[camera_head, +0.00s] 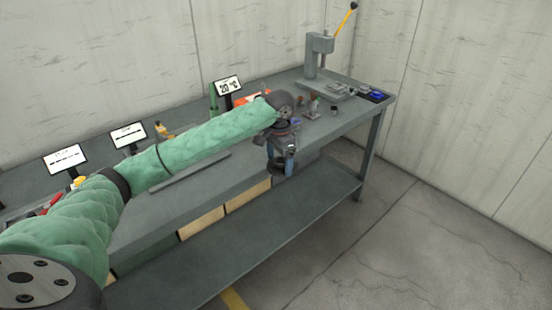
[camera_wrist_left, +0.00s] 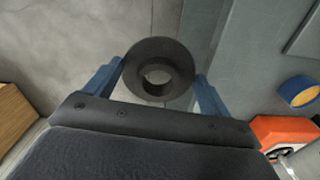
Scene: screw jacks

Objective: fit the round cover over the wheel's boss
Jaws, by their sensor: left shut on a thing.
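My left gripper (camera_head: 281,168) reaches out past the bench's front edge, fingers pointing down. In the left wrist view its two blue fingers (camera_wrist_left: 160,85) are shut on a dark round ring-shaped piece (camera_wrist_left: 135,60) with a hole through its middle, which looks like the round cover. The floor shows behind it. In the head view the piece is small and partly hidden between the fingers. I cannot make out the wheel or its boss for certain in either view. My right gripper is not in view.
The grey bench (camera_head: 210,200) has a lower shelf (camera_head: 300,215). A grey press (camera_head: 318,60) with a yellow lever stands at its far end, near a dark tray (camera_head: 388,99) and small parts. An orange-and-white item (camera_wrist_left: 285,132) and a blue-and-yellow round item (camera_wrist_left: 300,92) lie right of the gripper.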

